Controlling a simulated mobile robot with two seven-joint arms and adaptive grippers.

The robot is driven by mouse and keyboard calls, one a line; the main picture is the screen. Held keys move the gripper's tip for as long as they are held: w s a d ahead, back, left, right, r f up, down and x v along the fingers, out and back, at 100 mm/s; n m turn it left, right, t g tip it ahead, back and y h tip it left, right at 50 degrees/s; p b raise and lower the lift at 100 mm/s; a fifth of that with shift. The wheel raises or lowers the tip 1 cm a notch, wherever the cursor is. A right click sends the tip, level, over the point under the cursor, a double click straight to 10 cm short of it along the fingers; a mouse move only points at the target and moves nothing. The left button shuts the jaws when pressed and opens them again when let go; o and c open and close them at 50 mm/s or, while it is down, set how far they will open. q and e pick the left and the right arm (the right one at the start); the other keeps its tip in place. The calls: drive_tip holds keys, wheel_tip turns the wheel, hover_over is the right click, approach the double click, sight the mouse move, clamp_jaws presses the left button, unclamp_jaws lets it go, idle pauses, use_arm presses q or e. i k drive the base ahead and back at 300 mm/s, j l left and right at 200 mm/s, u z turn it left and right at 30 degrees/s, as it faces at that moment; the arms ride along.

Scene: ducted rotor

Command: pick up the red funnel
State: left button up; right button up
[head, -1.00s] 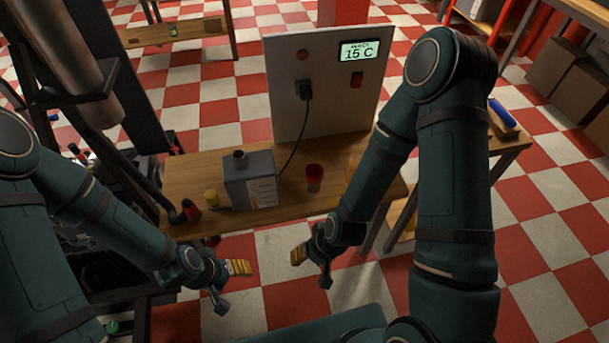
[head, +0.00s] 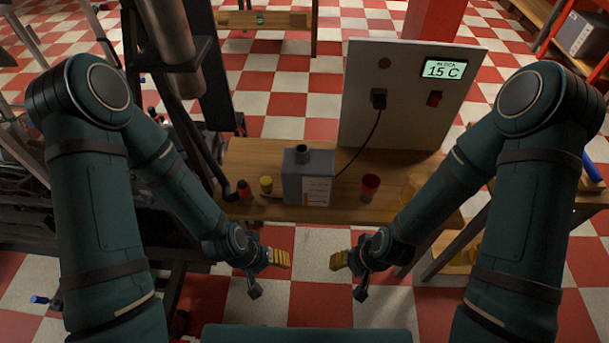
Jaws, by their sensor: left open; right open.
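The red funnel (head: 370,184) stands on the wooden bench (head: 335,214), right of the grey box, near the front of the bench top. It looks like a small red cup shape with a wide top. My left gripper (head: 284,258) is open and empty in front of the bench, below and left of the funnel in the picture. My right gripper (head: 338,261) is open and empty in front of the bench, below and slightly left of the funnel. Neither gripper touches it.
A grey box (head: 308,178) with a spout stands left of the funnel. A yellow item (head: 266,185) and a red-and-black item (head: 243,190) stand further left. A panel (head: 408,95) reading 15 C rises behind, with a black cable hanging from it.

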sight(370, 183)
drive_tip(key=i+l+u, duration=0.15)
drive_tip(key=l+u, duration=0.85)
drive_tip(key=i, duration=0.05)
